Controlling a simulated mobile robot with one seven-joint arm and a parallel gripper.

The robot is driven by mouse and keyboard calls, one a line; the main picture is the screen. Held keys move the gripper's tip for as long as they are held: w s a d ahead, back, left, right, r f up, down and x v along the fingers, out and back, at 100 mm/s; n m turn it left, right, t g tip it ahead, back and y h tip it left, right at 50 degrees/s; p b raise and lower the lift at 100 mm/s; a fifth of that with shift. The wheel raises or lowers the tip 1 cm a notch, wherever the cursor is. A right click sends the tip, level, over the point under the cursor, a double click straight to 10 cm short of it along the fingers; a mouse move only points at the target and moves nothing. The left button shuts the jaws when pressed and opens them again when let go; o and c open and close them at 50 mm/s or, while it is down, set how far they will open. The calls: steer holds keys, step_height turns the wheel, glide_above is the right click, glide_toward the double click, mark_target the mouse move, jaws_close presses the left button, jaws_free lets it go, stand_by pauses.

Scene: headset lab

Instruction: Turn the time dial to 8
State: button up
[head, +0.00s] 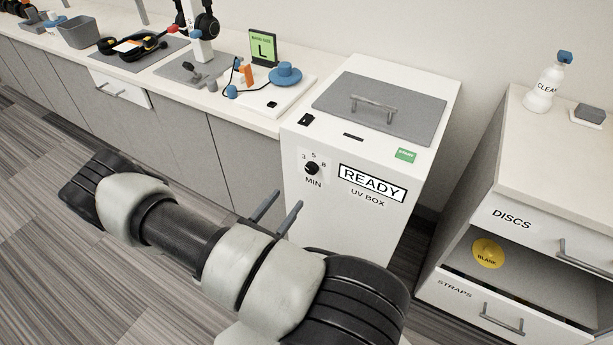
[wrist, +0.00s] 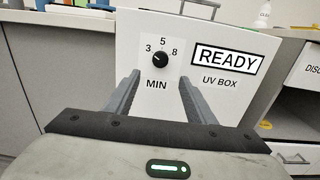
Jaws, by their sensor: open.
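The time dial (head: 311,168) is a small black knob on the front of the white UV box (head: 350,225), with 3, 5 and 8 printed around it and MIN below. In the wrist view the dial (wrist: 160,59) sits above and between my fingers, and its light mark seems to point up-left toward 3. My gripper (head: 278,207) is open and empty, in front of the box and below the dial. In the wrist view my gripper (wrist: 158,85) has its two grey fingers apart, on either side of MIN, not touching the dial.
The box has a grey lid with a handle (head: 373,104), a green START button (head: 405,155) and a READY sign (head: 372,183). A counter with headset parts (head: 285,76) stands left.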

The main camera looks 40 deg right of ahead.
mark_target(310, 171)
steer(key=b+x, duration=0.1)
steer(key=x, duration=1.1)
steer(key=shift+d, duration=0.2)
steer(key=c, duration=1)
